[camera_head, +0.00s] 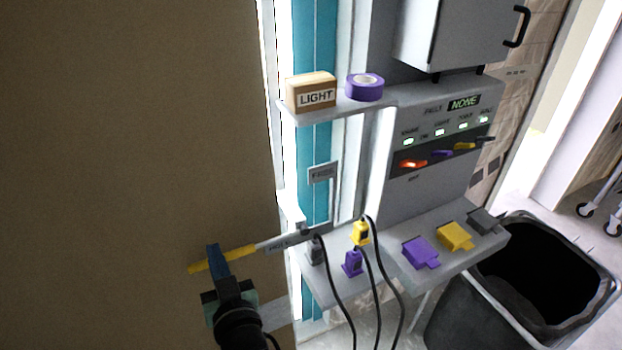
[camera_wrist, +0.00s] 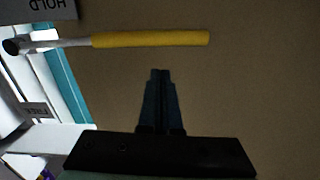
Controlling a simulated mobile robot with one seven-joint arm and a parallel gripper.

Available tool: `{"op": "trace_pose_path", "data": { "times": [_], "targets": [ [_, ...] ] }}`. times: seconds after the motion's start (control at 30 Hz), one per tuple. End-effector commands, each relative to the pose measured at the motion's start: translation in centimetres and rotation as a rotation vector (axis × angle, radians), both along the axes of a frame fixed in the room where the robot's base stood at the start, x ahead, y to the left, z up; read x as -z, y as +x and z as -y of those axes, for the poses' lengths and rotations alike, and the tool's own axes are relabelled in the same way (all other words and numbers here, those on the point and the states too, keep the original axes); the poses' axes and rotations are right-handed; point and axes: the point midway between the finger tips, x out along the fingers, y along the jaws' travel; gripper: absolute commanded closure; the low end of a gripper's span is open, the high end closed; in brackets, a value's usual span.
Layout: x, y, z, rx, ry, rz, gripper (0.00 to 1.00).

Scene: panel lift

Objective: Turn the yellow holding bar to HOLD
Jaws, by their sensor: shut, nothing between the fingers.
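The holding bar has a yellow grip (camera_head: 218,260) and a grey-white shaft; in the head view it reaches left from the grey post, roughly level. In the wrist view the yellow grip (camera_wrist: 150,39) lies across the upper part, with its pivot end at the left. A HOLD plate (camera_wrist: 38,8), seen upside down, is beside the pivot at the top left. A FREE plate (camera_head: 322,173) stands above the bar in the head view. My gripper (camera_head: 214,250) is shut and empty. In the wrist view its fingertips (camera_wrist: 160,74) are apart from the grip, below it in the picture.
A brown panel (camera_head: 130,150) fills the left side. A shelf holds a LIGHT box (camera_head: 312,92) and a purple tape roll (camera_head: 365,86). Right of the bar are corded plugs (camera_head: 361,233), a switch panel (camera_head: 440,140), colored sockets (camera_head: 455,236) and a black bin (camera_head: 530,290).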

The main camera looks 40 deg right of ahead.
Motion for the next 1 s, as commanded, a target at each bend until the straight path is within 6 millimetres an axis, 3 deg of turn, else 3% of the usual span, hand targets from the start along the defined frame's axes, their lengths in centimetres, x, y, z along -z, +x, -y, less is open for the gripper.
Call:
{"op": "trace_pose_path", "data": {
  "times": [0.03, 0.3, 1.0],
  "targets": [
    [1.0, 0.0, -0.1, 0.000, -0.025, -0.007, 1.00],
    [2.4, 0.0, -0.1, 0.000, -0.117, -0.033, 1.00],
    [2.7, 0.0, -0.1, 0.000, -0.140, -0.040, 1.00]
  ]
}}
